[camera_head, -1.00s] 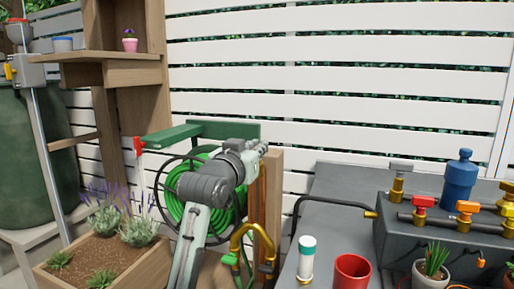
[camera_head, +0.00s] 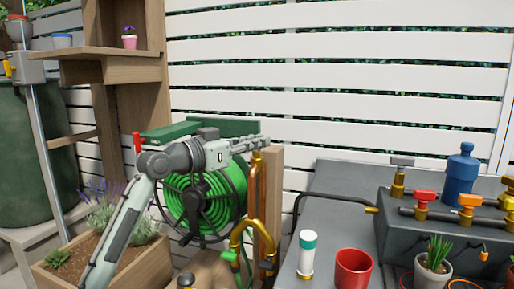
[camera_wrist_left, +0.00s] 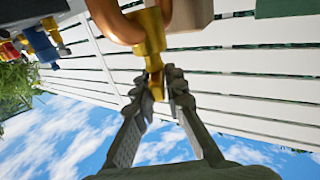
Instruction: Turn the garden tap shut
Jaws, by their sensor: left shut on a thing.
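The garden tap's brass body (camera_head: 257,156) shows at the top of a copper pipe on the wooden post. The tap also fills the top middle of the left wrist view (camera_wrist_left: 150,38), with a curved copper pipe beside it. My left gripper (camera_head: 264,142) reaches in from the left at the top of the post. In the left wrist view its fingers (camera_wrist_left: 160,88) stand on either side of the narrow brass end of the tap and are shut on it. The fingers hide part of this grip. My right gripper is not in view.
A green hose reel (camera_head: 198,205) hangs behind my left arm. A curved brass spout (camera_head: 240,235) stands below the gripper. A planter (camera_head: 150,268) is at lower left.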

